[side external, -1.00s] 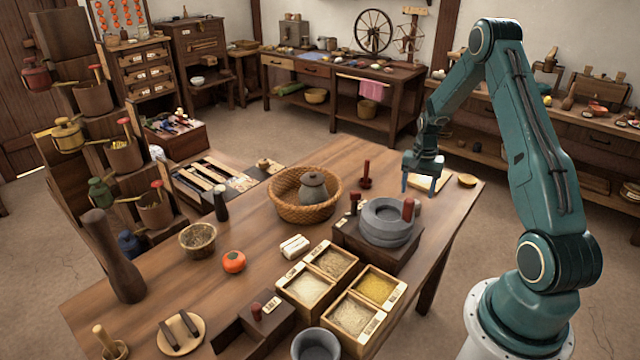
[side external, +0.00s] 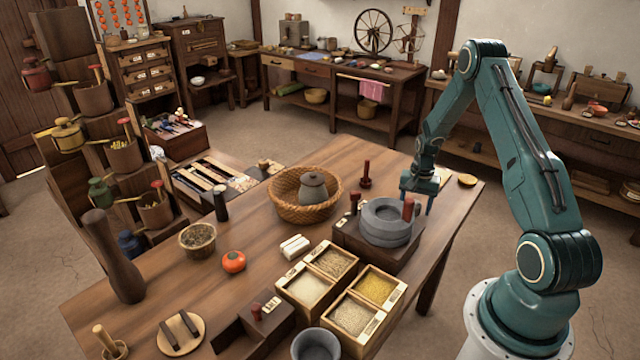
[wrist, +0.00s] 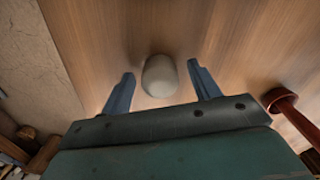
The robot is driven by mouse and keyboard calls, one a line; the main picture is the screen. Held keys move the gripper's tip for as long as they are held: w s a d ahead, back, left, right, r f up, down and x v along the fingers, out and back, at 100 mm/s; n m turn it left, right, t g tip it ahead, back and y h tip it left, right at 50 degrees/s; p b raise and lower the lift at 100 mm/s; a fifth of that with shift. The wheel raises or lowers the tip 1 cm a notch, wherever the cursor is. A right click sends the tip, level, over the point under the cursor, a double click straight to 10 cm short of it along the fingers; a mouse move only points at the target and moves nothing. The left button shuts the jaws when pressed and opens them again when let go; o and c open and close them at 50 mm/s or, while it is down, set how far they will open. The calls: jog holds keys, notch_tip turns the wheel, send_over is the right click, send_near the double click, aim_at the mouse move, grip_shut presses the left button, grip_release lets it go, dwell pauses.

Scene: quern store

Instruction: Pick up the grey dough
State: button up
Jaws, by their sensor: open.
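The grey dough (wrist: 158,76) is a small pale grey, rounded lump on the wooden table in the wrist view. My gripper (wrist: 161,72) is open, with one blue finger on each side of the dough and a visible gap on both sides. Nothing is gripped. In the side view my gripper (side external: 417,203) points down just behind the round stone quern, near the table's far right edge. I cannot make out the dough in that view.
The grey stone quern (side external: 385,225) on its dark block stands close in front of my gripper. A wicker basket (side external: 285,203) is farther left.

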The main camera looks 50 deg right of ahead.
aim_at(416, 201)
jog(key=shift+f, duration=0.1)
dwell(0.4)
jog(key=c, duration=1.1)
notch_tip(416, 201, up, 20)
jog(key=shift+r, duration=0.1)
dwell(0.6)
